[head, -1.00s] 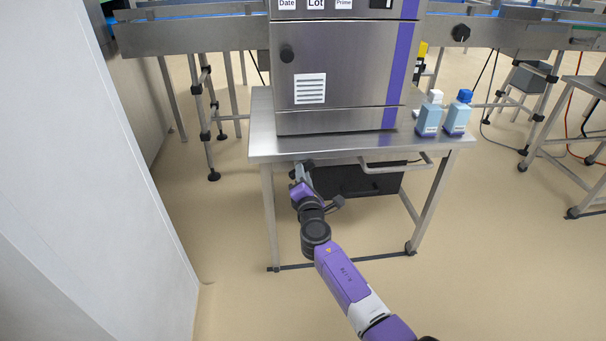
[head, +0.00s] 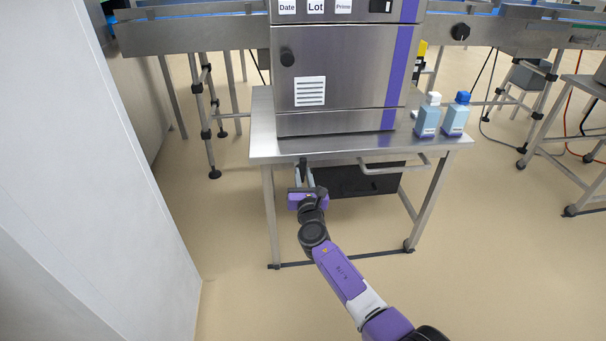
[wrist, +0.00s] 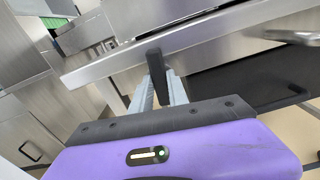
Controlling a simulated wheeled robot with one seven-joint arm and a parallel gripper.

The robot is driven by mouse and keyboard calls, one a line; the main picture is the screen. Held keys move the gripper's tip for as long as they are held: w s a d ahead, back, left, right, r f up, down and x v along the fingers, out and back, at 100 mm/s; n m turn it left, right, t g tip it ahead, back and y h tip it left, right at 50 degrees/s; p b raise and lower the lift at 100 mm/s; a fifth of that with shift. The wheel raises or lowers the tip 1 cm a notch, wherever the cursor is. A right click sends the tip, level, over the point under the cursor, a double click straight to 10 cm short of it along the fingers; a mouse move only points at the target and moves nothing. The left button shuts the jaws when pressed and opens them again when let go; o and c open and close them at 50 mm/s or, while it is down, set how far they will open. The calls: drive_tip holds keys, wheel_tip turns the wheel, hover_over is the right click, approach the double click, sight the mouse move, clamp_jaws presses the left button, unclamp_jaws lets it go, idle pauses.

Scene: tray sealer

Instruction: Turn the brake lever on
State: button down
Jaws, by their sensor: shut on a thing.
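The brake lever is a short black handle under the front edge of the steel table. In the wrist view the brake lever (wrist: 156,72) stands between the two pale fingers of my gripper (wrist: 158,88), which is shut on it. In the head view my gripper (head: 304,180) is below the table's front left part, pointing away from me, with the dark lever (head: 303,164) at its fingertips.
The steel table (head: 375,149) carries a steel cabinet machine (head: 345,75) and two blue bottles (head: 428,118). A bar handle (head: 395,168) and a dark box (head: 355,181) are under the tabletop to the right. A pale wall (head: 85,190) stands left; floor between is clear.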

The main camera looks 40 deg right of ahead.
drive_tip(key=shift+f+n, duration=0.1)
drive_tip(key=shift+n, duration=0.4)
idle(0.3)
drive_tip(key=c, duration=1.6)
unclamp_jaws()
drive_tip(key=shift+o, duration=0.2)
drive_tip(key=shift+s+a+p, duration=0.3)
drive_tip(key=shift+s+p, duration=0.1)
drive_tip(key=shift+s, duration=0.05)
drive_tip(key=p+v, duration=0.1)
drive_tip(key=v, duration=0.5)
drive_tip(key=shift+s+a+p, duration=0.25)
drive_tip(key=shift+s+p, duration=0.05)
